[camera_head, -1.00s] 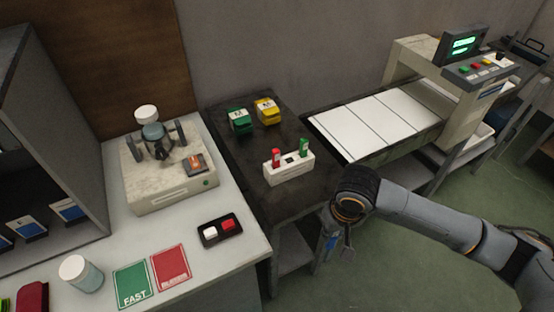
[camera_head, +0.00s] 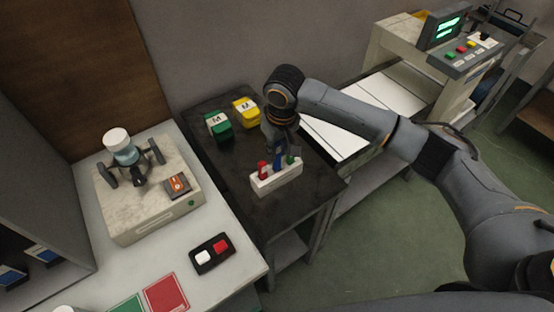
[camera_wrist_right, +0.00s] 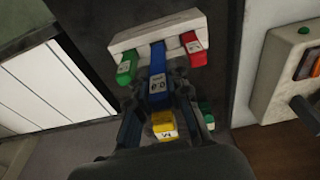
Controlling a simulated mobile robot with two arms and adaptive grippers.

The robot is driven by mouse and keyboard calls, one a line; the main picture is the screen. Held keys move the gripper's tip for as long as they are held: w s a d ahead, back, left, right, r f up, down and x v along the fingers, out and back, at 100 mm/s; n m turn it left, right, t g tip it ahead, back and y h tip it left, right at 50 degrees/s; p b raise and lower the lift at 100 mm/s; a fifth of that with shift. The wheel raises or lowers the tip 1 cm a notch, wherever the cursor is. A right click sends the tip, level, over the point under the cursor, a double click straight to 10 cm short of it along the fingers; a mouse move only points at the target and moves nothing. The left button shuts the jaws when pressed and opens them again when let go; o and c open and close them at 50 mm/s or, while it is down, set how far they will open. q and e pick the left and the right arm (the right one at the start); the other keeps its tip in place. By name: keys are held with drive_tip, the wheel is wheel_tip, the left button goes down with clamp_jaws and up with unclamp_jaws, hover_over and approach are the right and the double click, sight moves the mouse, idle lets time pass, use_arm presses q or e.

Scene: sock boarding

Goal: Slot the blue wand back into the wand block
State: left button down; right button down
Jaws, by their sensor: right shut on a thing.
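The white wand block (camera_head: 277,181) stands on the dark table, with a red wand (camera_head: 262,170) and a green wand (camera_head: 291,160) in its outer places. My right gripper (camera_head: 281,143) is above the block, shut on the blue wand (camera_head: 278,160), which points down between the other two. The right wrist view shows the blue wand (camera_wrist_right: 158,72) between the fingers, its far end at the middle of the block (camera_wrist_right: 155,31). How deep it sits in the middle slot cannot be told. The left gripper is not in view.
A green block (camera_head: 218,126) and a yellow block (camera_head: 246,111) stand behind on the dark table (camera_head: 240,208). A white counter with a machine (camera_head: 150,190) and a black two-button box (camera_head: 212,254) lies left. A conveyor (camera_head: 385,95) is at the right.

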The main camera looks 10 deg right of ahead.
sight(277, 160)
wheel_tip(277, 160, down, 4)
drive_tip(key=shift+f, duration=0.1)
drive_tip(key=shift+f+p, duration=0.3)
drive_tip(key=shift+f, duration=0.1)
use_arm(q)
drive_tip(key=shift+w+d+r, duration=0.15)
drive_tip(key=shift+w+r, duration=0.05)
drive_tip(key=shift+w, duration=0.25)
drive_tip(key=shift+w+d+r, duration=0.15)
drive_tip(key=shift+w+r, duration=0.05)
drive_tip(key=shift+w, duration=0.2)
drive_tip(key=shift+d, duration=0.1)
use_arm(e)
drive_tip(key=c, duration=1.5)
unclamp_jaws()
drive_tip(key=shift+f, duration=0.1)
drive_tip(key=shift+c, duration=0.2)
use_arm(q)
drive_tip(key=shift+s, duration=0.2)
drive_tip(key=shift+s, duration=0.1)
